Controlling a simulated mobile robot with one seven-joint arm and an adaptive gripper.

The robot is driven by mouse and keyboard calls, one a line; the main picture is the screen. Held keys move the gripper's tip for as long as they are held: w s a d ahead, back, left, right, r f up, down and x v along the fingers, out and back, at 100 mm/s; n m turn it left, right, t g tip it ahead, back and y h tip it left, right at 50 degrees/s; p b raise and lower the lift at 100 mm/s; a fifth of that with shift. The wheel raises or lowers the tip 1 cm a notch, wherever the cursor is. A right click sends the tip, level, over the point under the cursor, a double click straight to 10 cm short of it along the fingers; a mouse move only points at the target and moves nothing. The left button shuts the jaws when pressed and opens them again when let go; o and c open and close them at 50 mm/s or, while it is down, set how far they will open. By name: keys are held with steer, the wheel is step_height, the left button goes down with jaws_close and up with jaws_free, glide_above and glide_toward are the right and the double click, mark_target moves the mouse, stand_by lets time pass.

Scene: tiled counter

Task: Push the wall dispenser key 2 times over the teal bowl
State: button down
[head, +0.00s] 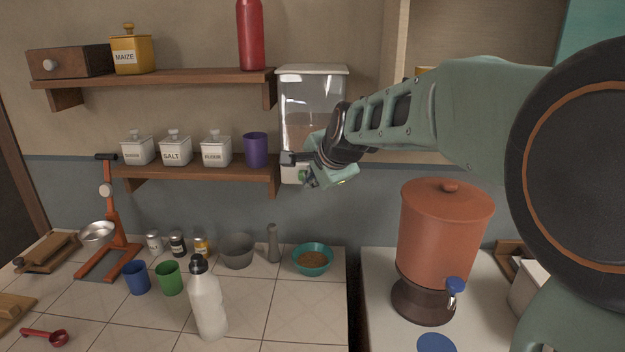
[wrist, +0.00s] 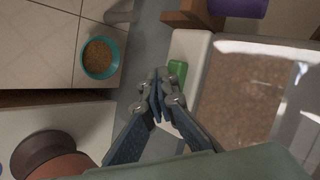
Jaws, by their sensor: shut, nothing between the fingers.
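The wall dispenser (head: 312,95) is a clear bin with a white lid, partly filled with brown grains, mounted right of the shelves. Its green key (wrist: 177,71) shows in the wrist view just beyond my fingertips; in the head view it is mostly hidden by my gripper (head: 294,168). My gripper (wrist: 160,90) is shut and empty, at the dispenser's lower front. I cannot tell whether it touches the key. The teal bowl (head: 313,268) stands on the tiled counter below the dispenser, with brown grains in it; it also shows in the wrist view (wrist: 86,58).
A grey bowl (head: 237,251) and a grey pepper mill (head: 273,243) stand left of the teal bowl. A white bottle (head: 207,300) stands nearer the front. A terracotta drink urn (head: 447,235) stands on the right counter, across a gap. A purple cup (head: 256,150) sits on the lower shelf beside the dispenser.

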steer(key=shift+s, duration=0.1)
steer(key=shift+s+b, duration=0.55)
steer(key=shift+s, duration=0.45)
